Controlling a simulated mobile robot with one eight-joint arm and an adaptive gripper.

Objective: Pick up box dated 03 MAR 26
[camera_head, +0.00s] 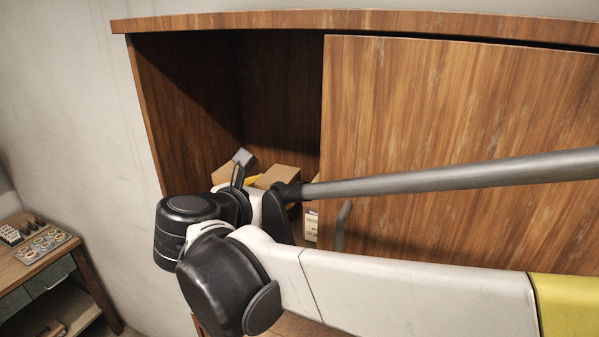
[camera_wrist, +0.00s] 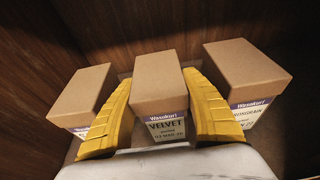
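The middle cardboard box (camera_wrist: 160,92) stands in the cabinet in the wrist view. Its label reads VELVET, with a small, partly blurred date line that looks like 03 MAR 26. My gripper (camera_wrist: 159,78) has its two yellow fingers on either side of this box, open around it; firm contact is not clear. The box still stands among its neighbours. In the head view a brown box top (camera_head: 280,176) shows behind my arm, and only a bit of yellow finger (camera_head: 253,180) is visible.
One box (camera_wrist: 82,95) stands to the left and another (camera_wrist: 245,72) to the right, its label partly hidden by a finger. The wooden cabinet (camera_head: 185,100) has a side wall, a back and a large door panel (camera_head: 440,110) covering its right part. A small table (camera_head: 15,268) stands at far left.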

